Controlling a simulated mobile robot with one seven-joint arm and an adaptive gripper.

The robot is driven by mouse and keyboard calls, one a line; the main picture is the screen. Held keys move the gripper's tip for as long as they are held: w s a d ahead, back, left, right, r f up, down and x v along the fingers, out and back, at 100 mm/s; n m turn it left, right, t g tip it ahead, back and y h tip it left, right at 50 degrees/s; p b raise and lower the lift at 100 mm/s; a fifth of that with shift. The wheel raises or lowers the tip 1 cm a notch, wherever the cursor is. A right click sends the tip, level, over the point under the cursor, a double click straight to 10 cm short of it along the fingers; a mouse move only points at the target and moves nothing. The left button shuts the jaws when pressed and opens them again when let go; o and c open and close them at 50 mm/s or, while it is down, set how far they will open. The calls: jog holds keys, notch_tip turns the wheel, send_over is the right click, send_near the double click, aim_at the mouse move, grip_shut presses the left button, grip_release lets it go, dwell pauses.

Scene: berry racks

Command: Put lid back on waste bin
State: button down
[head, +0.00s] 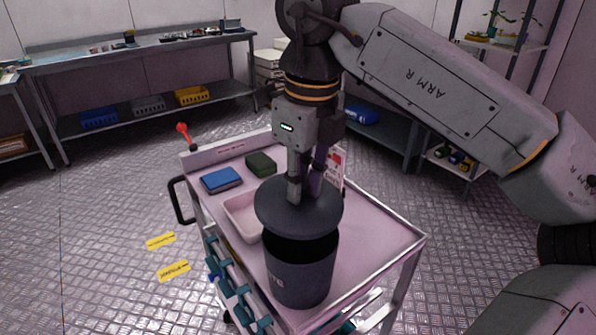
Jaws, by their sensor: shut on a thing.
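A dark grey waste bin (300,274) stands upright on the near end of a pink-topped cart. The round dark lid (272,215) is above the bin's mouth, with a dark band showing between lid and bin. My gripper (307,192) points down and is shut on the lid at its top middle. The lid covers most of the bin's opening in this view, and I cannot tell whether its edge touches the rim. The handle of the lid is mostly hidden by the fingers.
The cart (390,240) also carries a pale tray (236,217), a blue box (221,180), a dark green sponge-like block (261,163) and a red-and-white card (337,168). Workbenches (150,50) stand at the back.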

jog(key=shift+s+f+b, duration=0.15)
jog(key=shift+f+b, duration=0.2)
jog(key=shift+f, duration=0.2)
jog(key=shift+f+b, duration=2)
jog(key=shift+f, duration=0.6)
jog(key=shift+d+f, duration=0.1)
jog(key=shift+f, duration=0.2)
jog(key=c, duration=1.4)
grip_release()
jog(key=shift+o, duration=0.3)
jog(key=o, duration=0.4)
jog(key=shift+r, duration=0.1)
